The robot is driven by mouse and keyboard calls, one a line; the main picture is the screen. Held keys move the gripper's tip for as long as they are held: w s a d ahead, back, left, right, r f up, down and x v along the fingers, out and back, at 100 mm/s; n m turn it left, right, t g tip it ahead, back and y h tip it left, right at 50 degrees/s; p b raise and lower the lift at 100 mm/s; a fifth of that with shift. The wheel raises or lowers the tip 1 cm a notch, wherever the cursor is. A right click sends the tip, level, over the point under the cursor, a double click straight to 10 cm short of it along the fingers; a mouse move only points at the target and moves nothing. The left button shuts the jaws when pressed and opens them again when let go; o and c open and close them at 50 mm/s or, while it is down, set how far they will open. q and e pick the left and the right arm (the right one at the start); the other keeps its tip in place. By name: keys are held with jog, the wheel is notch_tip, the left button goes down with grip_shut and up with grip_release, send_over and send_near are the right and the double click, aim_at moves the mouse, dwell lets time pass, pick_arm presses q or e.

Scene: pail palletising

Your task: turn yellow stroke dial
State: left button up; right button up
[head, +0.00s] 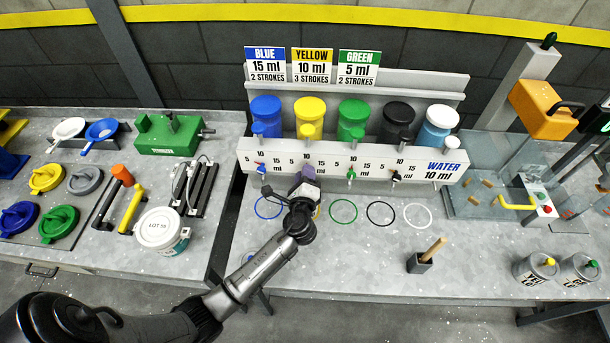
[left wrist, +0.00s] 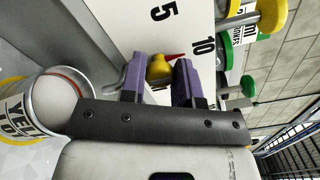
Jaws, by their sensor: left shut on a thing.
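The yellow stroke dial (left wrist: 158,68), with a red pointer, sits on the white dispenser panel (left wrist: 181,28) in the left wrist view. My left gripper (left wrist: 160,80) has its purple fingers on either side of the dial and is shut on it. In the head view my left gripper (head: 308,174) is at the panel front below the yellow canister (head: 310,112) and hides the dial. The yellow sign (head: 312,67) reads 10 ml, 3 strokes. My right gripper is not in view.
Green (head: 351,173) and black (head: 396,175) dials are to the right. Empty green (head: 343,221), black and white rings mark the bench. A lidded white pail (head: 163,232) stands left.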

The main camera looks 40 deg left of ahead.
pick_arm(q)
jog(key=o, duration=0.9)
jog(key=shift+s, duration=0.1)
jog(key=v, duration=1.3)
jog(key=shift+s+d+b, duration=0.2)
jog(key=shift+s+b, duration=0.1)
